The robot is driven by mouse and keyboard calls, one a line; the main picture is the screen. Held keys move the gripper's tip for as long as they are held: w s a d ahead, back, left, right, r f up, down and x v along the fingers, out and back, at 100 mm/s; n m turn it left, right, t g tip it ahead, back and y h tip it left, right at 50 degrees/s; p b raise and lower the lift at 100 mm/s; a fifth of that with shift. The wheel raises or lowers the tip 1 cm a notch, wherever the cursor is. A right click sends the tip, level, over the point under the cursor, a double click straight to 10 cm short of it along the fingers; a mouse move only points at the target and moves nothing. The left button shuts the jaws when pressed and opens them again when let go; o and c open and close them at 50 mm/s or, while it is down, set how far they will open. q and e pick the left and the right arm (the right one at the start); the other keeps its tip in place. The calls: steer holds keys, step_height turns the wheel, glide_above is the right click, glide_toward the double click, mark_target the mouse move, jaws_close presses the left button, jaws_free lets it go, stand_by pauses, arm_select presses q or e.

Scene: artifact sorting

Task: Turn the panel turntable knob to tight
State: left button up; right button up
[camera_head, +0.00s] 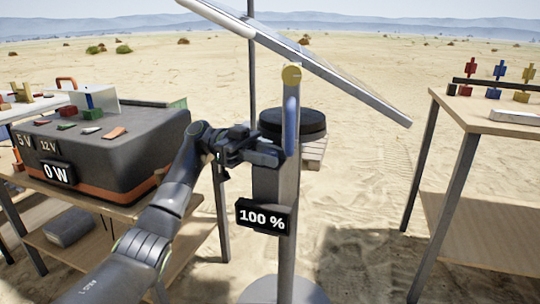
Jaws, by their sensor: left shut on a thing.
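The tilted solar panel (330,66) stands on a grey post (284,245) with a round base. A yellow round cap (291,74) sits under the panel, and a blue-grey handle (290,112) hangs nearly upright from it. My left gripper (283,152) comes in from the left and is shut on the lower end of this handle, whose tip is partly hidden by the fingers. A black sign (263,217) on the post reads "100 %". A black round drum (309,124) shows behind the handle. No tight marking is readable. My right gripper is out of view.
At left, a table (100,208) holds a dark power box (110,150) with "5 V", "12 V" and "0 W" labels and coloured switches. At right, a wooden table (480,112) holds red, blue and yellow pieces. Open sand lies between post and right table.

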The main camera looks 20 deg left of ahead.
arm_select(q)
steer(key=o, duration=0.9)
steer(key=shift+o, duration=0.2)
steer(key=shift+f+n+t, duration=0.1)
steer(key=shift+n+t, duration=0.2)
steer(key=shift+t, duration=0.2)
